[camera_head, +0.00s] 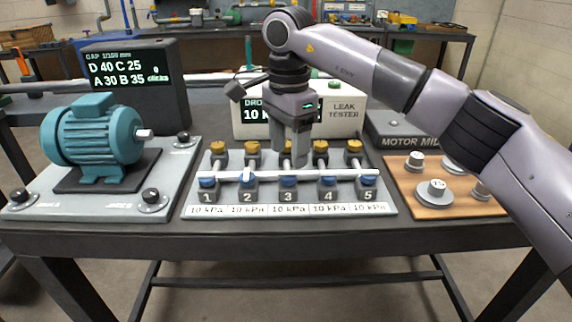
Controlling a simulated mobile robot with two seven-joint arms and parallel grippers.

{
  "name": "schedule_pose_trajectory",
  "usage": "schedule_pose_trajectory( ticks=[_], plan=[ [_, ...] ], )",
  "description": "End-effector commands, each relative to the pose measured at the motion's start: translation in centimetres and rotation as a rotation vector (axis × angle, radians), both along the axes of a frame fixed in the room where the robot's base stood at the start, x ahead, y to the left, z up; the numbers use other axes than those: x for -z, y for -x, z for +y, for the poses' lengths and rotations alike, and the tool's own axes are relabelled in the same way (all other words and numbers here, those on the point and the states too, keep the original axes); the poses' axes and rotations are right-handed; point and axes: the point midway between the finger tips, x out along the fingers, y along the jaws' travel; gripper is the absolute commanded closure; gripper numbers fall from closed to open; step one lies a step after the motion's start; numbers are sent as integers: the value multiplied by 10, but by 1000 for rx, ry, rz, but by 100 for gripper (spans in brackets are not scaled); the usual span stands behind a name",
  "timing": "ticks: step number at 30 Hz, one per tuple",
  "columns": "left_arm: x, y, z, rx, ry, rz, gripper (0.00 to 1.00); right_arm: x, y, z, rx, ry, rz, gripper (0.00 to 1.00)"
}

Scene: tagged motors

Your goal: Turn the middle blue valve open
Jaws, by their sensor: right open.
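The middle blue valve (288,181) stands above the number 3 in a row of blue valves on a grey panel (190,211). Each valve has a yellow knob behind it. My right gripper (297,160) points down just behind and above the middle valve, open, with no valve visibly between its fingers. It partly covers the yellow knob behind valve 3. I cannot tell whether the fingers touch anything. The blue valve 2 (247,180) shows a white mark on its top. My left gripper is not in view.
A white leak tester (345,112) stands behind the panel, partly covered by my right arm. A teal motor (92,135) sits on a plate at left, with a dark display (170,98) behind it. A wooden board (420,197) with metal parts lies at right.

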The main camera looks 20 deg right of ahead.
Motion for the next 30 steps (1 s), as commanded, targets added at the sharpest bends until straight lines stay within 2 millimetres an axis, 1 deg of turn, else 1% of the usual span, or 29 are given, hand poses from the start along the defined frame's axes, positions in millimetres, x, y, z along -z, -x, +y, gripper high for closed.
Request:
schedule_pose_trajectory(
  ticks=[1, 3, 6, 9, 12, 20, 21, 23, 24, 25, 30],
  plan=[
    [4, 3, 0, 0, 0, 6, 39, 11, 0, -1, 1, 1, 3, 41],
    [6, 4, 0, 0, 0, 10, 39, 22, 0, 0, 2, 0, 2, 41],
    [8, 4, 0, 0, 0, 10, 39, 36, 1, 0, 1, -1, 3, 41],
    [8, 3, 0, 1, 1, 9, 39, 45, 0, 0, 1, -1, 1, 41],
    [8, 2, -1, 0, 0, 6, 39, 50, 0, 0, 1, -1, 0, 41],
    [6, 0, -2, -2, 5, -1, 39, 51, 0, 0, 1, -2, 0, 41],
    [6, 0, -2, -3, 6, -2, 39, 51, 0, 0, 1, -2, 0, 54],
    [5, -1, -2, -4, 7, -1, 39, 51, 0, 0, 1, -2, 0, 74],
    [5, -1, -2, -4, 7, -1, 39, 51, 0, 0, 1, -2, 1, 87],
    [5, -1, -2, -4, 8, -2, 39, 50, 0, 0, 1, -2, 1, 96],
    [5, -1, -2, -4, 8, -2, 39, 50, 0, 0, 3, -2, 1, 97]
  ],
)
